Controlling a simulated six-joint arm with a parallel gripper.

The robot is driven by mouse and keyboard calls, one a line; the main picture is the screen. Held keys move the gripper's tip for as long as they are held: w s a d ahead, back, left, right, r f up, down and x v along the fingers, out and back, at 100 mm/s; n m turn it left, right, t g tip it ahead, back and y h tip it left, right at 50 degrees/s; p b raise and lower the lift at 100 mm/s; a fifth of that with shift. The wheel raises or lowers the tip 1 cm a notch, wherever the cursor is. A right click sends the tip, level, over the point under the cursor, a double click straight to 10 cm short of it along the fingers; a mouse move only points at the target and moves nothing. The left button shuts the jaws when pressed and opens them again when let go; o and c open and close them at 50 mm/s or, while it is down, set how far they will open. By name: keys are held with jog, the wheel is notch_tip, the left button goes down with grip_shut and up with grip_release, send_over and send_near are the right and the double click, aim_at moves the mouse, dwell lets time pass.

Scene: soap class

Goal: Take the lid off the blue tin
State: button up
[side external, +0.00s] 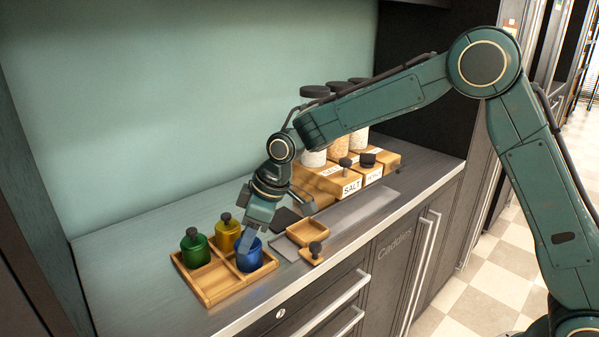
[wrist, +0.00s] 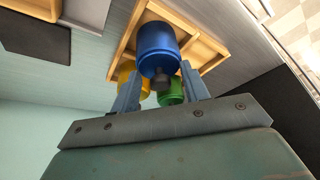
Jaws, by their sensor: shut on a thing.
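The blue tin (side external: 251,262) stands upright in the front right compartment of a wooden tray (side external: 212,296). It also shows in the wrist view (wrist: 157,42), with a dark knob (wrist: 161,77) on its lid. My gripper (side external: 247,240) reaches down from above over the blue tin, and its fingers hide much of the lid in the side view. In the wrist view my gripper (wrist: 160,92) has a finger on each side of the lid's knob. It is shut on the lid. I see no clear gap between lid and tin.
A green tin (side external: 195,250) and a yellow tin (side external: 228,236), both with dark knobs, share the tray. To the right are a small open wooden box (side external: 307,232) and a knobbed wooden piece (side external: 314,254). Jars and labelled wooden boxes (side external: 333,180) stand farther back.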

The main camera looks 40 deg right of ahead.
jog(key=shift+r, duration=0.15)
notch_tip(320, 180, up, 20)
dwell(0.9)
jog(key=shift+w+d+f, duration=0.1)
jog(key=shift+f, duration=0.1)
dwell(0.4)
jog(key=w+d+f+m+t+h, duration=0.15)
jog(key=w+d, duration=0.25)
jog(key=d, duration=0.4)
jog(key=w+d+f+m+g, duration=0.1)
jog(key=w+d+f+m, duration=0.25)
jog(key=d, duration=0.35)
jog(key=shift+t, duration=0.25)
jog(key=f, duration=1.5)
jog(key=shift+w, duration=0.3)
jog(key=shift+f, duration=0.1)
jog(key=shift+f, duration=2.1)
jog(key=shift+f, duration=0.15)
